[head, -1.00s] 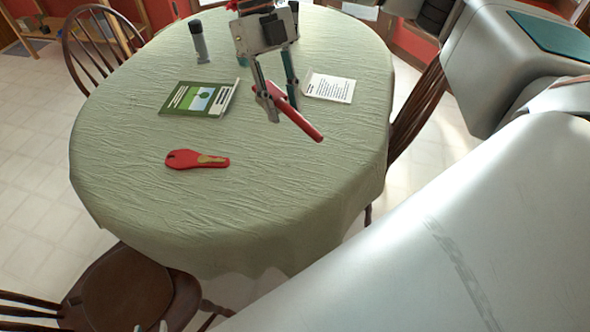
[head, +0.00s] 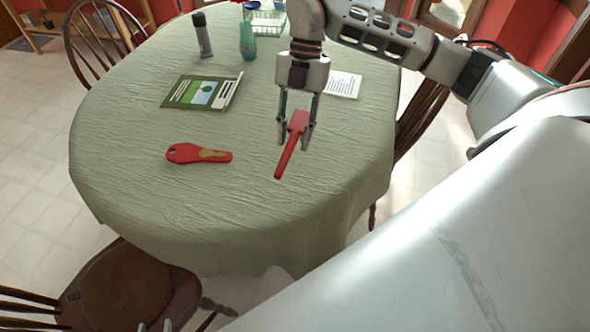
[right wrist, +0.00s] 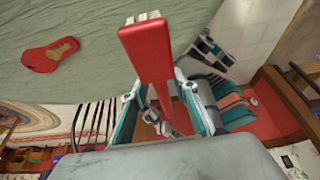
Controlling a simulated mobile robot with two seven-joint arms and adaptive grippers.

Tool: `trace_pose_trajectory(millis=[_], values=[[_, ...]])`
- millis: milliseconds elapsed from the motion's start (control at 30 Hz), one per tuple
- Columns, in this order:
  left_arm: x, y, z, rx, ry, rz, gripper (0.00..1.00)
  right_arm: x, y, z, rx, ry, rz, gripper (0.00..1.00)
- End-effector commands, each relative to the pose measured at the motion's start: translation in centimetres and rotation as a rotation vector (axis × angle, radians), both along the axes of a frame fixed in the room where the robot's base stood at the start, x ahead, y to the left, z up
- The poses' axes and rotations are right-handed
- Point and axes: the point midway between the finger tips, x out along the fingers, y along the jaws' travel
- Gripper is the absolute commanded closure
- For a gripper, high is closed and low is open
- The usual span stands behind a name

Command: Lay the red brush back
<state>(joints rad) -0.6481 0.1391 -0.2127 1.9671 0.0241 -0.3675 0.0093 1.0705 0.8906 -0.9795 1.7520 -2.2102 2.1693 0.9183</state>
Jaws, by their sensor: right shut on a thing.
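The red brush (head: 297,124) is in my right gripper (head: 294,145), tilted, with its thin handle end pointing down toward the front of the table. The gripper's fingers are shut on it, over the table's right part. In the right wrist view the red brush (right wrist: 147,55) runs from between the fingers (right wrist: 165,120) toward the camera's upper edge. I cannot tell whether it touches the cloth. My left gripper (head: 155,327) barely shows at the bottom edge of the head view, its fingers mostly cut off.
On the green tablecloth (head: 230,215) lie a flat red piece with a tan patch (head: 198,153), a green book (head: 203,92) and a white printed card (head: 344,84). The front cloth is clear.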

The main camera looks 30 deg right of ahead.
Motion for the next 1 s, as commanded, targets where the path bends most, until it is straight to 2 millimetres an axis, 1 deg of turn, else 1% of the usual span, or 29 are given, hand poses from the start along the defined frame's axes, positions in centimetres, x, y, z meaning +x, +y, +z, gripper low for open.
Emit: trace_pose_trajectory(millis=[33, 100, 200, 300, 400, 633, 833, 900, 1000], values=[[0.0, 0.0, -0.2, 0.001, 0.002, 0.0, 0.66, -0.1, 0.0, -1.5, 0.002, 0.004, 0.0, 0.91], [-0.1, 0.0, -0.4, 0.0, 0.003, 0.0, 0.66, -0.1, 0.0, -3.2, 0.0, 0.004, 0.0, 0.91], [-0.2, 0.0, -0.6, 0.001, 0.007, -0.001, 0.66, -0.1, 0.0, -5.5, 0.001, 0.003, 0.001, 0.91], [-0.3, 0.0, -0.9, 0.002, 0.011, 0.0, 0.66, -0.1, 0.1, -7.3, 0.002, 0.002, 0.001, 0.91], [-0.4, 0.1, -1.1, 0.003, 0.014, -0.001, 0.66, 0.0, 0.0, -8.5, 0.001, 0.001, 0.0, 0.91], [-0.4, 0.1, -1.2, 0.003, 0.015, -0.001, 0.66, 0.0, 0.0, -9.9, 0.001, 0.0, 0.001, 0.91], [-0.5, 0.1, -1.4, 0.002, 0.014, 0.0, 0.66, 0.0, 0.0, -12.8, 0.001, 0.002, 0.001, 0.91], [-0.4, 0.1, -1.4, 0.002, 0.013, 0.0, 0.66, 0.0, 0.0, -13.3, 0.001, -0.001, 0.001, 0.91], [-0.4, 0.1, -1.3, 0.001, 0.012, -0.001, 0.66, 0.1, 0.0, -13.3, 0.001, -0.003, 0.001, 0.91]])
